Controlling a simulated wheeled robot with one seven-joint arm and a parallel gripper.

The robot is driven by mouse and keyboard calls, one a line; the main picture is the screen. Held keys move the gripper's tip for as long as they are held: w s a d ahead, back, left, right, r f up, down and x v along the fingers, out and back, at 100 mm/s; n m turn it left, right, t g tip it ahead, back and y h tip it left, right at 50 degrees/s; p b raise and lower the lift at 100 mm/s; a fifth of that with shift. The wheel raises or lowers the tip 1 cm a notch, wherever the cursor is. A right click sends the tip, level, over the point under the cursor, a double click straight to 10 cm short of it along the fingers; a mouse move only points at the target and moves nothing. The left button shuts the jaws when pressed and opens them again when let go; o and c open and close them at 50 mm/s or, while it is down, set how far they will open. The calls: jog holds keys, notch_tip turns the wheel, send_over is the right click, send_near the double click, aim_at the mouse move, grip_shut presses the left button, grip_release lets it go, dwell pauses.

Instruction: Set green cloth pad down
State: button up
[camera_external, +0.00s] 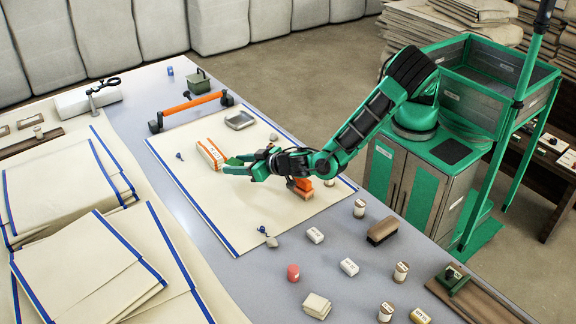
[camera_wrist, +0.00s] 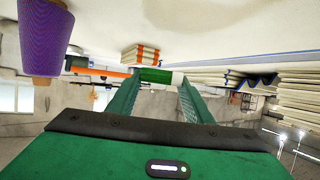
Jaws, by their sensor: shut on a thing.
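My gripper (camera_external: 238,166) is low over the large cream cloth with blue edge stripes (camera_external: 195,205) on the grey table. In the wrist view, my gripper (camera_wrist: 158,80) is shut on a small rolled or folded green pad (camera_wrist: 148,75) with a pale right part. The pad lies across between the two green fingertips. In the external view only a bit of green shows at the fingertips, hard to tell from the fingers. I cannot tell whether the pad touches the cloth.
A cream bundle with orange bands (camera_external: 210,153) stands just left of my fingertips. Orange blocks (camera_external: 301,186) sit below my wrist. A purple spool (camera_wrist: 45,40) is near in the wrist view. Folded cloths (camera_external: 85,265) fill the left. The cloth's front left part is mostly clear.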

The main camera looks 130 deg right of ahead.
aim_at(239, 183)
jog(key=shift+f, duration=2.05)
jog(key=shift+f, duration=0.6)
jog(key=o, duration=1)
jog(key=shift+r, duration=0.15)
